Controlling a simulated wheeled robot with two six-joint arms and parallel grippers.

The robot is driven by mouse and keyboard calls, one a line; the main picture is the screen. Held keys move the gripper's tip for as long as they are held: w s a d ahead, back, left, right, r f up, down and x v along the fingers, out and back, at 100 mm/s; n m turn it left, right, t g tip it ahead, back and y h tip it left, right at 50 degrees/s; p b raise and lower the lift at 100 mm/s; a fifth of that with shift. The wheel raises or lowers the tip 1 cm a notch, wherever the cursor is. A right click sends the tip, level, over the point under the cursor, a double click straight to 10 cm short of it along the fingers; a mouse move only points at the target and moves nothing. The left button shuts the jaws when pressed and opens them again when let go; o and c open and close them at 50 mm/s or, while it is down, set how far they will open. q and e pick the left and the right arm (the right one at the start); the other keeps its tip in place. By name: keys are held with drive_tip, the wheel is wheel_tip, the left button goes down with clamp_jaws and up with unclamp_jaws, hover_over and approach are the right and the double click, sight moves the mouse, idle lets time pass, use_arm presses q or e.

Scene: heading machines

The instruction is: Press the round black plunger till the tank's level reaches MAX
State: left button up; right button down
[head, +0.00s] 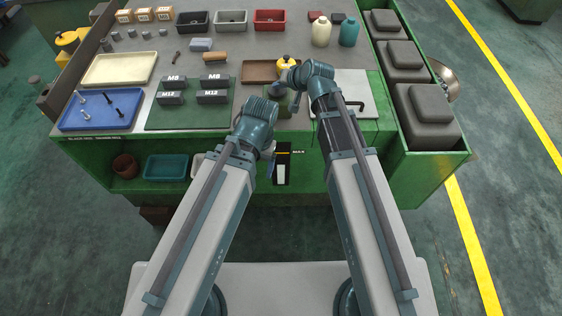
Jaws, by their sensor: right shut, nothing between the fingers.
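The tank's level gauge (281,174) is a dark upright strip on the bench's front, with a pale column in its lower part. The top of the pale column stands below the yellow mark beside the small MAX label (298,152). My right gripper (279,91) is shut and empty, pointing down over the bench's front edge above the gauge. The round black plunger cannot be made out clearly; the grippers and wrists cover that area. My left gripper (269,146) is close by, in front of the bench edge, and its fingers are too hidden to read.
A green mat with grey blocks (213,97) and a blue tray with bolts (101,108) lie to the left. A brown tray (259,71) and a yellow-topped container (286,63) stand behind my grippers. A white plate (357,84) with a black hex key lies right.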

sight(279, 91)
drive_tip(key=shift+s+f, duration=0.2)
drive_tip(key=shift+f, duration=0.25)
drive_tip(key=shift+s+f+b, duration=0.2)
drive_tip(key=shift+f+b, duration=0.2)
drive_tip(key=shift+b, duration=0.4)
drive_tip(key=r+p, duration=0.2)
drive_tip(key=shift+w+r+p, duration=0.1)
drive_tip(key=shift+w+p, duration=0.2)
drive_tip(key=shift+w, duration=0.1)
drive_tip(key=r+p, duration=0.1)
drive_tip(key=p, duration=0.1)
drive_tip(key=r+p, duration=0.1)
drive_tip(key=r, duration=0.1)
drive_tip(key=shift+w+r+p, duration=0.2)
drive_tip(key=shift+r+p, duration=0.1)
drive_tip(key=shift+p, duration=0.1)
idle(0.3)
